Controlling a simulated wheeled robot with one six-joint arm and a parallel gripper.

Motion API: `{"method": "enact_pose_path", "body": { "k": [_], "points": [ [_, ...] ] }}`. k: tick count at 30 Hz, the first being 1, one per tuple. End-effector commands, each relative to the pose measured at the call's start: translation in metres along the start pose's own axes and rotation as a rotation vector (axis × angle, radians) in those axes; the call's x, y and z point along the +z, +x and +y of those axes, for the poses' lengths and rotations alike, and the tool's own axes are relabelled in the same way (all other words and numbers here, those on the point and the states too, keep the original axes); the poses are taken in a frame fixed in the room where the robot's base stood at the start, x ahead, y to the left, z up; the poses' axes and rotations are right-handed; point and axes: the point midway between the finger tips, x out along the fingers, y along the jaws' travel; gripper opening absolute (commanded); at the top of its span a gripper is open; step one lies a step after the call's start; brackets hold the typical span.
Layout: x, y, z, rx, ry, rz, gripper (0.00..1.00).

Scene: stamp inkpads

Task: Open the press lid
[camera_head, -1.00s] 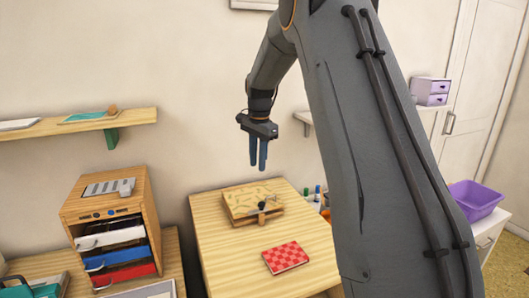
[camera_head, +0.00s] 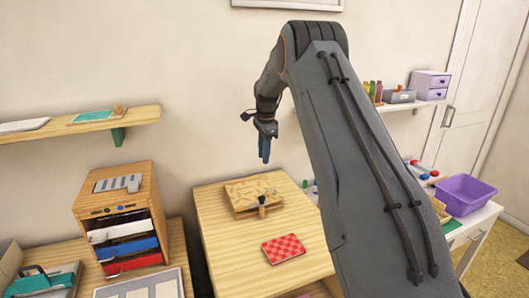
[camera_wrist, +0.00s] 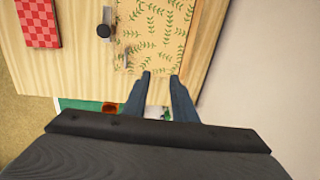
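The press (camera_head: 253,193) is a low wooden box with a leaf-patterned lid, lying flat on the wooden table. A dark knob (camera_head: 262,199) stands at its front edge. In the wrist view the leaf-patterned lid (camera_wrist: 155,35) is at the upper middle, with the dark knob (camera_wrist: 104,30) at its left. My gripper (camera_head: 264,160) hangs above and behind the press, pointing down. In the wrist view its two blue-grey fingers (camera_wrist: 160,76) are apart with nothing between them, and their tips appear by the lid's lower edge. The lid looks closed.
A red checkered book (camera_head: 284,249) lies in front of the press on the table (camera_head: 225,255). A wooden drawer unit (camera_head: 122,220) stands at left. A wall shelf (camera_head: 80,126) is at upper left. A purple basin (camera_head: 464,195) is at right. The table left of the press is clear.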

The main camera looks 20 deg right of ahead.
Motion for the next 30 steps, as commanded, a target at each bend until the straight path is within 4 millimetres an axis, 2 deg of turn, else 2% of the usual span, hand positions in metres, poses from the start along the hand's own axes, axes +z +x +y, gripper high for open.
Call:
{"method": "enact_pose_path", "body": {
  "k": [9,10,14,15,30],
  "points": [
    [0.0003,0.0044,-0.0003,-0.001,-0.001,0.0,0.25],
    [0.0003,0.0043,-0.0003,-0.001,-0.001,0.0,0.23],
    [0.0003,0.0042,-0.0002,-0.001,-0.001,0.0,0.01],
    [0.0003,0.0042,-0.0002,-0.001,-0.001,0.0,0.0],
    [0.0002,0.0041,-0.0002,-0.001,-0.001,0.0,0.0]
  ]
}}
